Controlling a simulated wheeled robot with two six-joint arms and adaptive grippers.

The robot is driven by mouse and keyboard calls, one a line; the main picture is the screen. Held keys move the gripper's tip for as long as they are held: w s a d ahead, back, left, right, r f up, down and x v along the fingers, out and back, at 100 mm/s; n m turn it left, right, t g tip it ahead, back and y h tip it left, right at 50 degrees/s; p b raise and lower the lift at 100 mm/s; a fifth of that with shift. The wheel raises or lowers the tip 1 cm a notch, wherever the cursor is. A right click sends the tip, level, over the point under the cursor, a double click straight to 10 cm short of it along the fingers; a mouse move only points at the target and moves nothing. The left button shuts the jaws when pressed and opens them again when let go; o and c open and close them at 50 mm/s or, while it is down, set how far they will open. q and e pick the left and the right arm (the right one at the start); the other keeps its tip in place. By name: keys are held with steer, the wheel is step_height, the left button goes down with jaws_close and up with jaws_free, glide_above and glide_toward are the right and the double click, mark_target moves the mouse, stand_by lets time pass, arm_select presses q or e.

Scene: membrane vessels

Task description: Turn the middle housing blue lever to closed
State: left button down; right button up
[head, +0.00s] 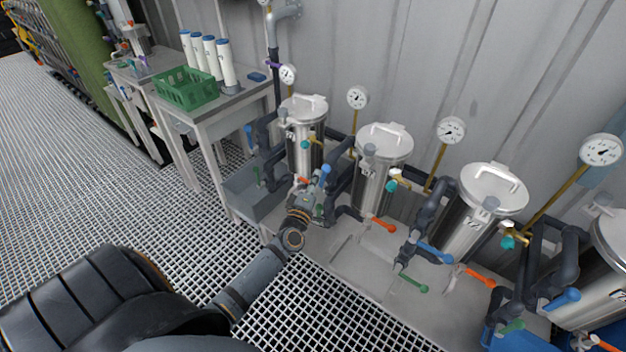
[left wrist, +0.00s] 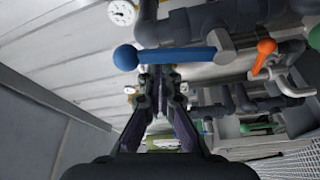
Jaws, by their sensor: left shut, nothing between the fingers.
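Several steel housings stand in a row in the head view; I cannot tell which one counts as the middle one. My left gripper (head: 315,187) is right at this lever. In the left wrist view the blue lever (left wrist: 165,57) lies across the picture, its ball end to the left, just beyond the tips of my left gripper (left wrist: 160,80). The gripper is shut and empty; whether it touches the lever I cannot tell. My right gripper is out of view.
An orange lever (head: 383,224) is low by the second housing. Another blue lever (head: 434,253) and a green lever (head: 414,284) are by the third housing. Dark pipes fill the gaps between housings. A table (head: 205,117) with a green crate (head: 187,92) stands at the left.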

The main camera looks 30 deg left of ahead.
arm_select(q)
steer(key=d+m+b, duration=0.1)
steer(key=m, duration=0.1)
steer(key=d+f+m+t+b, duration=0.1)
steer(key=m+b, duration=0.1)
steer(key=shift+s+d, duration=0.1)
steer(key=d+f+m+t+h+b, duration=0.2)
steer(key=d+f+m+h+b, duration=0.2)
steer(key=m+b, duration=0.5)
steer(key=m+h, duration=0.2)
steer(key=m, duration=0.4)
steer(key=shift+s+f, duration=0.15)
steer(key=shift+f, duration=0.1)
steer(key=shift+d, duration=0.1)
step_height(320, 180, up, 5)
steer(key=p, duration=0.4)
steer(key=f+v, duration=0.1)
steer(key=v, duration=0.9)
